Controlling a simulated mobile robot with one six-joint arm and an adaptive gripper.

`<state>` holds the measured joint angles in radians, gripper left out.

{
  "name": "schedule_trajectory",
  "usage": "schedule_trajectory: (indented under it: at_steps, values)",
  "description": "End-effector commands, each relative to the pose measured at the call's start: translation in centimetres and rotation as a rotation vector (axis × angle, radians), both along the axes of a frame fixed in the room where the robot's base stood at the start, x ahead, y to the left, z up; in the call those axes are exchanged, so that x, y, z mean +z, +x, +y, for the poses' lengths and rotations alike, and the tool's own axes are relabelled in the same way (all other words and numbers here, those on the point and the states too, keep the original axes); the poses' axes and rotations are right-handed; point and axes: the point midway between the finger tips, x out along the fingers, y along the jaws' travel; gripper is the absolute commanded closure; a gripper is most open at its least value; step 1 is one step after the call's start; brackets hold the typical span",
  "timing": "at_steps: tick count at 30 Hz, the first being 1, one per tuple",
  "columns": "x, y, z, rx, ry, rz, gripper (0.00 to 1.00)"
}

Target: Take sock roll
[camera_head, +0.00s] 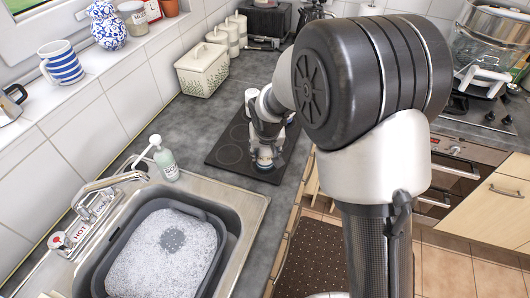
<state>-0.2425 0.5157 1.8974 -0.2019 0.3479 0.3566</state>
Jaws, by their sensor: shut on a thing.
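My gripper (265,161) points down over the dark hob plate (228,155) on the counter, near its front right corner. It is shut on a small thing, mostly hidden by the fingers. I take this thing for the sock roll, but its shape and colour are too small to make out. I cannot tell whether it touches the plate. No other sock roll shows clearly.
A sink (258,205) with a grey basin (215,222) of foamy water is at the lower left. A soap bottle (165,160) and tap (105,183) stand beside it. A cream bin (202,70) and canisters (228,38) stand behind the plate. Bare counter (190,125) lies left of it.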

Motion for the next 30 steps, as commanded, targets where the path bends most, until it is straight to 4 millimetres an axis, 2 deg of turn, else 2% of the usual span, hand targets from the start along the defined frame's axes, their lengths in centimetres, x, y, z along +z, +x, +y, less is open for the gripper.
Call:
schedule_trajectory:
  at_steps: [5, 8, 11, 18, 24, 30]
  values:
    - [0.4, 0.1, 0.0, 0.000, 0.000, -0.002, 0.84]
    - [1.6, 0.1, 0.0, 0.000, 0.000, -0.004, 0.84]
    - [3.8, 0.1, 0.0, 0.000, 0.001, -0.006, 0.84]
    - [10.7, 0.1, 0.0, -0.001, 0.002, -0.006, 0.84]
    - [15.9, 0.1, 0.0, 0.000, 0.001, -0.005, 0.84]
    - [19.0, 0.1, 0.0, 0.000, 0.001, -0.003, 0.84]
